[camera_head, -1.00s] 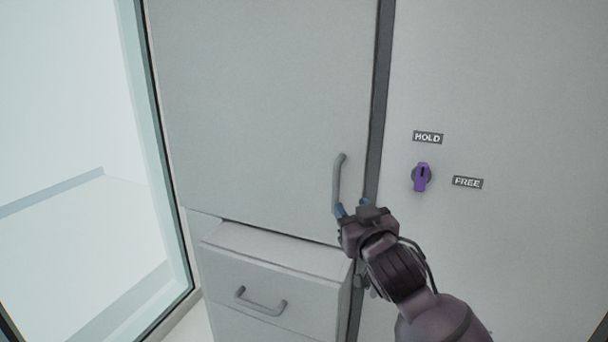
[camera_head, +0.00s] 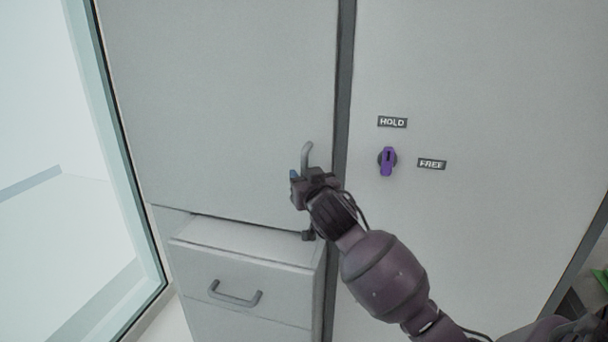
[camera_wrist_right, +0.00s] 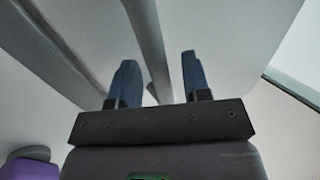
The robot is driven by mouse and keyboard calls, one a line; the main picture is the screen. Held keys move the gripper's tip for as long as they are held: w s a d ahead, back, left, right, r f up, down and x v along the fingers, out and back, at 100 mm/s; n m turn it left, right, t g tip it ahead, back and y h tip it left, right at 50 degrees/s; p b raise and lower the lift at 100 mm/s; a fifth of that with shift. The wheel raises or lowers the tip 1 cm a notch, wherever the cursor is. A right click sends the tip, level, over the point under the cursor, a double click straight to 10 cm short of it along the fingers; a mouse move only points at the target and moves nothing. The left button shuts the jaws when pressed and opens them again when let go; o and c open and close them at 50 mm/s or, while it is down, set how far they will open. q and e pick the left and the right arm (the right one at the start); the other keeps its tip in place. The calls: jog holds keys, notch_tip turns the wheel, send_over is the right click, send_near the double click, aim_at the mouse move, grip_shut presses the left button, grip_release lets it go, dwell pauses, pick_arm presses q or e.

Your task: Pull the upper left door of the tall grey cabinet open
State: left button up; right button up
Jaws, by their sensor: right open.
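The upper left door (camera_head: 220,100) of the grey cabinet is a flat panel and looks shut. Its curved grey handle (camera_head: 307,152) is near its right edge; only the upper part shows in the head view. My right gripper (camera_head: 302,176) is at the lower part of the handle and hides it. In the right wrist view, its two blue fingers (camera_wrist_right: 160,80) are apart, with the handle bar (camera_wrist_right: 148,40) running between them. I cannot tell whether either finger touches it. My left gripper is not in view.
A drawer (camera_head: 240,270) with its own handle (camera_head: 235,295) sticks out below the door. A purple knob (camera_head: 387,162) on the right panel points up towards the HOLD label (camera_head: 392,121); a FREE label (camera_head: 432,163) is beside it. Glass (camera_head: 60,150) stands at the left.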

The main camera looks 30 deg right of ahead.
jog(key=shift+w+d, duration=0.15)
jog(key=shift+w, duration=0.25)
grip_shut()
